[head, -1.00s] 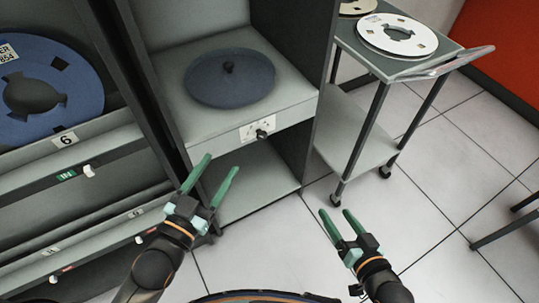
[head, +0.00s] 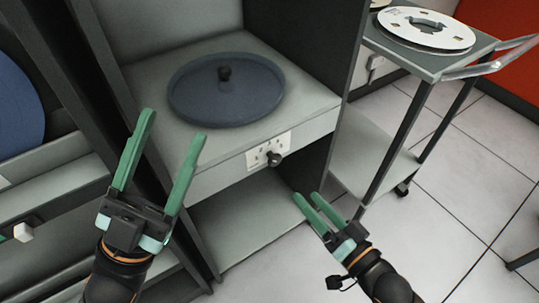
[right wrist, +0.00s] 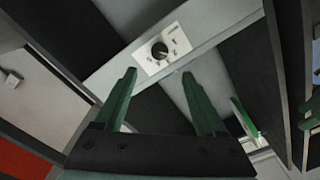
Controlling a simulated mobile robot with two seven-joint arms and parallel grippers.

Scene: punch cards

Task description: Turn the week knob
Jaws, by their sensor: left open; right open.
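The week knob (head: 273,158) is a small black knob on a white marked plate (head: 260,152) on the front edge of the grey cabinet shelf. In the right wrist view the knob (right wrist: 160,50) is ahead of and between my open fingers, apart from them. My right gripper (head: 306,198) is open and empty, below and right of the knob in the head view; it also shows in the right wrist view (right wrist: 158,80). My left gripper (head: 172,124) is open and empty, left of the knob in front of the cabinet. Neither gripper touches the knob.
A dark blue round disc (head: 226,100) with a black centre knob lies on the shelf above the plate. A trolley (head: 420,68) with a white reel (head: 426,22) stands at the right. The cabinet's dark side wall (head: 306,45) bounds the shelf.

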